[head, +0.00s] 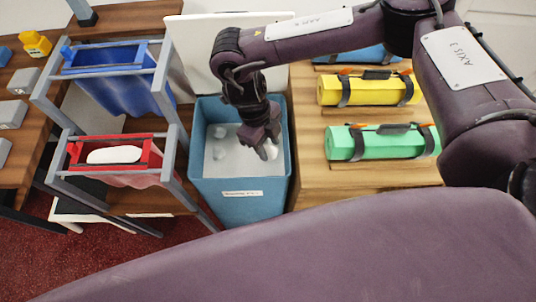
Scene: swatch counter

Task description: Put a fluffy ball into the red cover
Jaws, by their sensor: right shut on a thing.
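The red cover (103,167) hangs open in the lower part of a grey frame at the left. A white, rounded oval shape (113,155) shows in its mouth. White fluffy balls, one of them here (219,131), lie in a teal bin (241,207) in the middle. My right gripper (268,152) reaches down over the right part of this bin. It is shut on a small pale ball, mostly hidden by the fingers. The red cover is to the left of the gripper, beyond the bin's left wall. My left gripper is out of view.
A blue cover (105,57) hangs above and behind the red one in the grey frame (166,75). Strapped yellow (366,91) and green (372,143) rolls lie on a wooden counter (306,150) right of the bin. A white panel (190,50) stands behind the bin.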

